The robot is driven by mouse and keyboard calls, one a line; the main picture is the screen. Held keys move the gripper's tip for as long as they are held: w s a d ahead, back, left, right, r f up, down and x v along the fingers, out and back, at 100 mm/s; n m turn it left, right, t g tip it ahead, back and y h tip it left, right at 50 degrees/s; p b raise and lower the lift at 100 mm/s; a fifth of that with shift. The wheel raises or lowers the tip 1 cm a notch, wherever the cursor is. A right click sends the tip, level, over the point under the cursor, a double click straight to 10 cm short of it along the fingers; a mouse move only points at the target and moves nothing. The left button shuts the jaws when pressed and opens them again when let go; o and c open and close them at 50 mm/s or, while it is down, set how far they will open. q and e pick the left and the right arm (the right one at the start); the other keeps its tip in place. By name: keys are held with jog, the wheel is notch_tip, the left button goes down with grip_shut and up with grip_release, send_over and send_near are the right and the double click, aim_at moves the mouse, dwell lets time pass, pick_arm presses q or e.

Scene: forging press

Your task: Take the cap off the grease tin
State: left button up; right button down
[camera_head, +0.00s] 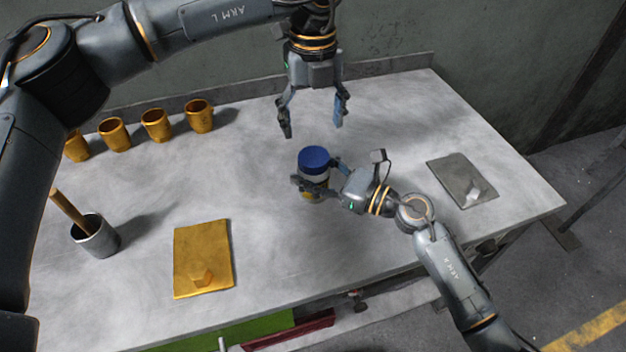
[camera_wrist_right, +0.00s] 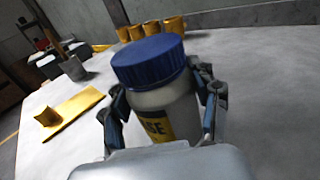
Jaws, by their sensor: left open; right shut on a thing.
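The grease tin (camera_wrist_right: 176,101) is a pale jar with a yellow label, standing upright near the middle of the table. Its blue cap (camera_head: 313,157) sits on top and also shows in the right wrist view (camera_wrist_right: 149,62). My right gripper (camera_head: 316,182) is shut around the tin's body from the right, below the cap. In the right wrist view its fingers (camera_wrist_right: 163,105) are on both sides of the tin. My left gripper (camera_head: 312,128) is open and empty, pointing down above and behind the cap, apart from it.
Several yellow cups (camera_head: 156,125) stand at the back left. A grey pot with a wooden handle (camera_head: 97,238) and a yellow plate (camera_head: 203,262) are on the left. A grey plate (camera_head: 462,181) lies on the right. The table (camera_head: 395,110) is clear around the tin.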

aim_at(314, 156)
pick_arm(q)
jog(key=m, duration=0.3)
jog(key=shift+m, duration=0.4)
jog(key=m, duration=1)
jog(key=shift+m, duration=0.3)
jog(key=m, duration=0.6)
jog(key=shift+w, duration=0.1)
jog(key=m, duration=0.6)
jog(key=shift+m, duration=0.3)
jog(key=m, duration=1.2)
jog(key=shift+w, duration=0.1)
jog(key=m, duration=0.5)
jog(key=shift+f+m, duration=0.1)
jog(key=shift+m, duration=0.3)
jog(key=shift+f, duration=3.9)
